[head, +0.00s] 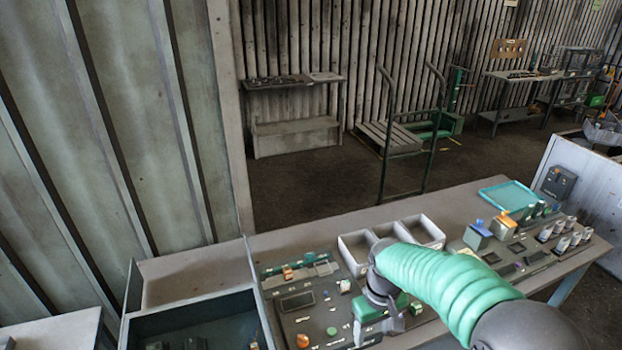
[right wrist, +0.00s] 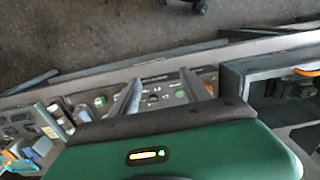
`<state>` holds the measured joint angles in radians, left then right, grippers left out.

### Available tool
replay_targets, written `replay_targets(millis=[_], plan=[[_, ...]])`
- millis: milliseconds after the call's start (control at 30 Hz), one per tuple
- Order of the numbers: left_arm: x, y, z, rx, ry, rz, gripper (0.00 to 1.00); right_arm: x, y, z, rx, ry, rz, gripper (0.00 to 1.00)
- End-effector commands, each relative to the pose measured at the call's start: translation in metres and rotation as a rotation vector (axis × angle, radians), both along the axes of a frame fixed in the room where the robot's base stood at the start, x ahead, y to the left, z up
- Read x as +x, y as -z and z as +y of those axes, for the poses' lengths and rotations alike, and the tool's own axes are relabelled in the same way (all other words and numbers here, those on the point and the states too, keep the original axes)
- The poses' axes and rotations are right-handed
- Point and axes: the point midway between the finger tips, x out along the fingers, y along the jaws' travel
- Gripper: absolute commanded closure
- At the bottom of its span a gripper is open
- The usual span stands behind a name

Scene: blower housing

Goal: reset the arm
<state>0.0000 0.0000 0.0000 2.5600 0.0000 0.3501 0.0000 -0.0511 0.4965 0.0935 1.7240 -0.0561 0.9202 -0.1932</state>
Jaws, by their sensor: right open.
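My right arm, with a ribbed green sleeve, reaches in from the lower right of the head view over the workbench (head: 290,240). My right gripper (head: 377,326) points down above the control panel (head: 312,318) on the bench. In the right wrist view the two grey fingers of the right gripper (right wrist: 161,92) stand apart with nothing between them, and panel buttons show beyond them. I cannot tell how far the fingertips are from the panel. My left gripper is not in view.
White bins (head: 357,248) stand behind the right gripper. A teal tray (head: 508,197) and several small blocks and cylinders lie on the bench to the right. A dark open box (head: 190,305) is at the left. A cart (head: 395,140) stands on the floor beyond.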

Motion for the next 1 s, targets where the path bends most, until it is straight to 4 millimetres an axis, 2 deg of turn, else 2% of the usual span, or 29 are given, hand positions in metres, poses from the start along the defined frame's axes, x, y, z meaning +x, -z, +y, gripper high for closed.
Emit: replay_targets(millis=[33, 233, 367, 600, 767, 833, 1000], plan=[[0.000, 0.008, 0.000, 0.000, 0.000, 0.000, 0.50, -0.006, 0.007, -0.003, 0.000, 0.014, -0.009, 0.45], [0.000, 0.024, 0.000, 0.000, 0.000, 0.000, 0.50, -0.028, 0.025, -0.014, 0.003, 0.071, -0.046, 0.45], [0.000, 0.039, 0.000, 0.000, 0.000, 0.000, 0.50, -0.050, 0.041, -0.023, 0.006, 0.121, -0.079, 0.45], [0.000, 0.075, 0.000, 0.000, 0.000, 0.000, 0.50, -0.110, 0.084, -0.044, 0.024, 0.259, -0.166, 0.45], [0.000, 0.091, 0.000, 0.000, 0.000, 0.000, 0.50, -0.147, 0.108, -0.054, 0.039, 0.343, -0.217, 0.45], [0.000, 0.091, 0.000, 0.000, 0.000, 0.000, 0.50, -0.153, 0.110, -0.055, 0.041, 0.358, -0.226, 0.45], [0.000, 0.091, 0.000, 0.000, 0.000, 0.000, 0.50, -0.154, 0.110, -0.055, 0.041, 0.360, -0.227, 0.45]])
